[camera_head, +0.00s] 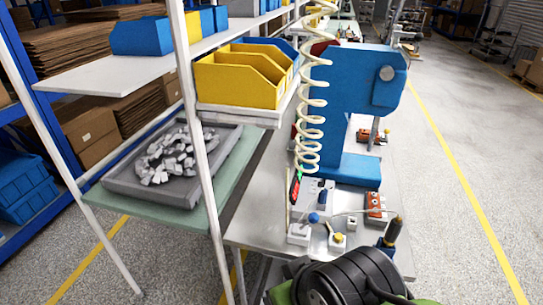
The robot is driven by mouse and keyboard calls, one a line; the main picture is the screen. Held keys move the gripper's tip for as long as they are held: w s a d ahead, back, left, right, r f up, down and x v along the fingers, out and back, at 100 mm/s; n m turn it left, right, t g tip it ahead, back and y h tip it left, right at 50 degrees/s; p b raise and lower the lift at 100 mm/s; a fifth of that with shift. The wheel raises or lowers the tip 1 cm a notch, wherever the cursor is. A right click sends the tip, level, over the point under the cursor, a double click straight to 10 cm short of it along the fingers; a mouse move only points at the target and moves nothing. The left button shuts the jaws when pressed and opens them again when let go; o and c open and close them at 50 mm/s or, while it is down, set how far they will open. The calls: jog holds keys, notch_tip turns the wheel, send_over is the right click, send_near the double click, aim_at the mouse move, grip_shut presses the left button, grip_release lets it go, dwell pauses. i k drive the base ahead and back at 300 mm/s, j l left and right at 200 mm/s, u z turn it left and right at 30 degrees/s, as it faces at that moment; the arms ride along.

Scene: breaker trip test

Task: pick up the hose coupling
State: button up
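I cannot single out the hose coupling for sure. A cream coiled hose (311,100) hangs over the grey workbench (268,215), in front of a blue machine. At its lower end is a slim dark piece with red and green parts (295,186), which may be the coupling. A small dark blue cylinder (322,197) stands just right of it. My gripper cannot be made out in this view. A black ribbed round body (345,283) with green beside it fills the bottom edge and may be part of me.
The blue machine (345,80) stands behind the small parts. An orange block (375,205), a white box with a blue knob (299,233), a yellow-knobbed box (338,240) and a black-handled piece (393,231) crowd the bench front. A shelf post (204,140) and yellow bins (240,80) stand left.

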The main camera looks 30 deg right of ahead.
aim_at(324, 195)
jog(key=z, duration=1.4)
